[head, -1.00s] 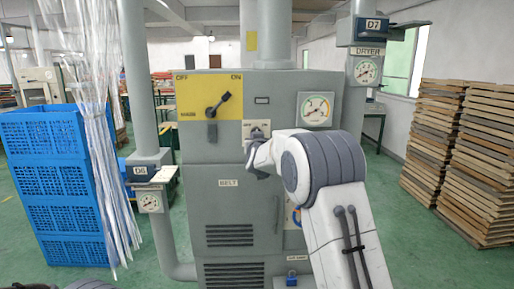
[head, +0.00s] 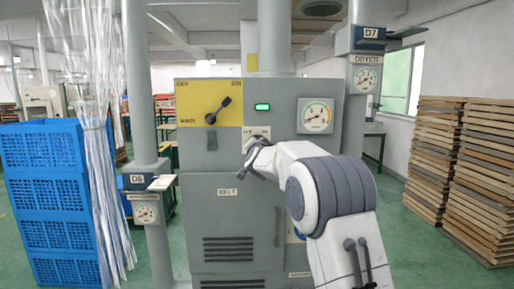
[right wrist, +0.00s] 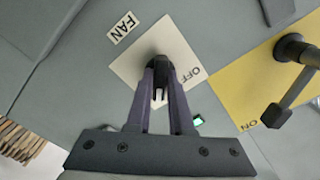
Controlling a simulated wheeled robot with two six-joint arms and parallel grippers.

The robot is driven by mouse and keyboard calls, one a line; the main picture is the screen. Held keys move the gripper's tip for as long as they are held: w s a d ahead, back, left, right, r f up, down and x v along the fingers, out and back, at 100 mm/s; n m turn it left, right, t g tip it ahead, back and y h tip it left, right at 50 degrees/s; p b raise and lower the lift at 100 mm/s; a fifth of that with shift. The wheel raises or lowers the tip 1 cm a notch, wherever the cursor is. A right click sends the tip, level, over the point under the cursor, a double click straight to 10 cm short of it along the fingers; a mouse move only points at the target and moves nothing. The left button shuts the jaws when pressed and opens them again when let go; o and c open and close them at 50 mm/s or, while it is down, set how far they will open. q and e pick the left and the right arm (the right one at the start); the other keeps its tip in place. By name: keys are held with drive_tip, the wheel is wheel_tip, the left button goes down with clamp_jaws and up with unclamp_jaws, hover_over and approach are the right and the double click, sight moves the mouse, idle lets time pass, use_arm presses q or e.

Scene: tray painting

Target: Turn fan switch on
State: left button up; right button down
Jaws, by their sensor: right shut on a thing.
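The fan switch has a cream plate (right wrist: 135,62) lettered FAN and OFF beside it in the right wrist view. Its small black knob (right wrist: 157,61) is in the plate's middle. My right gripper (right wrist: 160,72) is shut on this knob, and the fingers hide part of it. In the head view the plate (head: 250,133) shows just above my right gripper (head: 256,150), which covers the switch. A small lamp (head: 262,107) above the plate glows green. It also shows in the right wrist view (right wrist: 198,120). My left gripper is not in view.
The grey cabinet (head: 205,200) carries a yellow main-switch panel (head: 190,100) with its black lever toward ON, and a round gauge (head: 317,116). Pipes stand on both sides. Blue crates (head: 45,200) are at left, stacked wooden trays (head: 440,150) at right.

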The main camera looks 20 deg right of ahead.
idle(0.4)
drive_tip(key=c, duration=0.8)
unclamp_jaws()
drive_tip(key=b+v, duration=0.3)
drive_tip(key=v, duration=0.7)
drive_tip(key=shift+s, duration=0.25)
